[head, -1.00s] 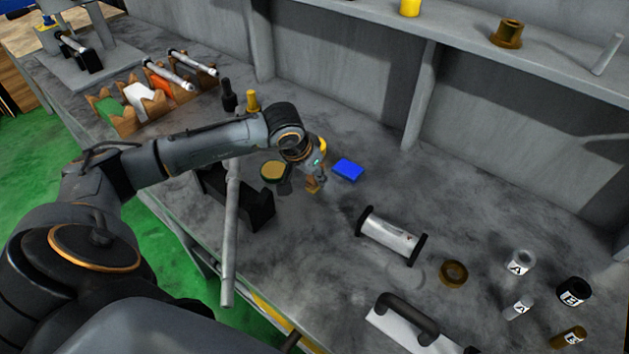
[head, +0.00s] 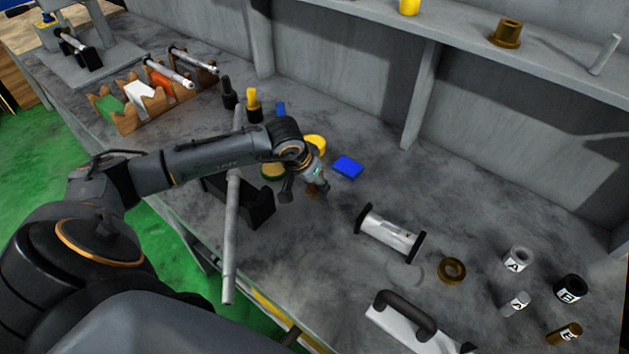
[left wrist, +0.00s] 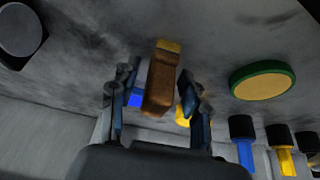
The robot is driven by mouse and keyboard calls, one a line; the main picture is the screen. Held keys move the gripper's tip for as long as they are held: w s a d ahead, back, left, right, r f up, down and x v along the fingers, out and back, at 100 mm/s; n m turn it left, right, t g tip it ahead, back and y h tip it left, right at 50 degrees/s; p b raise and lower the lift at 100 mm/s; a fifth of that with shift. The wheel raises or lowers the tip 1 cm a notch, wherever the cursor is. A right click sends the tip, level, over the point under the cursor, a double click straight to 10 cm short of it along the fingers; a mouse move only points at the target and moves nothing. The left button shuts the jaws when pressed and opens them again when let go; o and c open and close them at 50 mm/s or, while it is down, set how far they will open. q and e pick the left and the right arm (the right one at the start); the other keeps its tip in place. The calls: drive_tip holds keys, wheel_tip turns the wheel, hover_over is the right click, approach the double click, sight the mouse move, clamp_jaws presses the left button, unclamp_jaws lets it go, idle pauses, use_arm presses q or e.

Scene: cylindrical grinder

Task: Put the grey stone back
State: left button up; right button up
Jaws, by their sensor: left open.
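I cannot single out a grey stone for sure in either view. My left gripper (head: 314,190) is low over the middle of the bench, and its fingers (left wrist: 157,110) are apart in the left wrist view. A brown block with a yellowish end (left wrist: 162,80) shows between the fingers, with a gap visible on each side. In the head view the gripper mostly hides this block. A dark grey round piece (left wrist: 20,32) is cut off at the top left of the wrist view; I cannot tell what it is. My right gripper is not in view.
A blue block (head: 347,167) and a yellow round piece (head: 316,144) are close to the gripper. A green-rimmed disc (left wrist: 263,81) is beside it. A grey bar (head: 231,235) and a silver cylinder with black end plates (head: 391,234) flank it. Rings and labelled pieces are at right.

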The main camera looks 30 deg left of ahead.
use_arm(q)
drive_tip(key=shift+r, duration=0.2)
drive_tip(key=shift+s+r, duration=0.15)
drive_tip(key=shift+r, duration=0.2)
drive_tip(key=b+v, duration=0.2)
drive_tip(key=v, duration=0.9)
